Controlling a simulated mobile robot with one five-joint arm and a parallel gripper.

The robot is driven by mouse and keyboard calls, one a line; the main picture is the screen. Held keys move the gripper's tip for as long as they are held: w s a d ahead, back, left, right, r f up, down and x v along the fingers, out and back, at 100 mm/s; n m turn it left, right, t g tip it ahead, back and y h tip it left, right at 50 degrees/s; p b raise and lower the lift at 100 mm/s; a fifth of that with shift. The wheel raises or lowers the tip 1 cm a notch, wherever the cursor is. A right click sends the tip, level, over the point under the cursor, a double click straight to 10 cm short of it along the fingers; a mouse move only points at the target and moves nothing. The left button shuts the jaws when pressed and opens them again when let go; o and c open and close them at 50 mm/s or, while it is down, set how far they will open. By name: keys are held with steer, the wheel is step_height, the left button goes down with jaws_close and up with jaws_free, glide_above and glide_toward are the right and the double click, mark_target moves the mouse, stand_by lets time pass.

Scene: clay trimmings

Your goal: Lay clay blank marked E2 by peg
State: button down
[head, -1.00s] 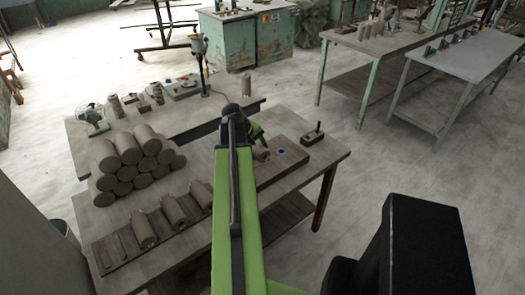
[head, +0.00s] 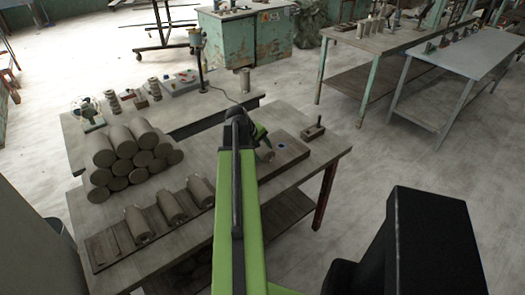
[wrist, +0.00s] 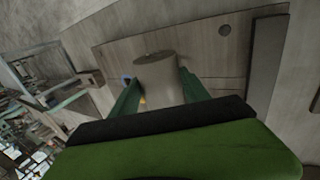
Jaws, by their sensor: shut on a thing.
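My gripper (wrist: 160,95) is shut on a grey clay blank (wrist: 158,75), which sits between its green fingers in the wrist view. In the head view the held blank (head: 266,154) shows just beyond my arm, over or on a wooden board (head: 297,152); I cannot tell whether it touches. No E2 mark is readable. A blue spot (head: 281,148) on the board lies close to the right of the blank. A small wooden block with an upright peg (head: 313,128) stands behind and right of the board. My arm hides part of the board.
A stack of clay cylinders (head: 130,155) stands on the table's left. Several blanks, including one lying at the front (head: 139,224), rest on a slatted board (head: 103,250). A back table (head: 77,135) holds small tools. The table's front right corner is bare.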

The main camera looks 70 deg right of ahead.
steer(key=shift+f+b, duration=0.35)
steer(key=shift+f, duration=0.3)
steer(key=shift+f+b, duration=0.45)
steer(key=shift+f, duration=0.05)
steer(key=shift+c, duration=2.3)
jaws_free()
steer(key=shift+a+r, duration=0.1)
steer(key=p+v, duration=1.5)
steer(key=v, duration=0.2)
steer(key=shift+r+p, duration=0.15)
steer(key=shift+p, duration=0.15)
steer(key=shift+s, duration=0.1)
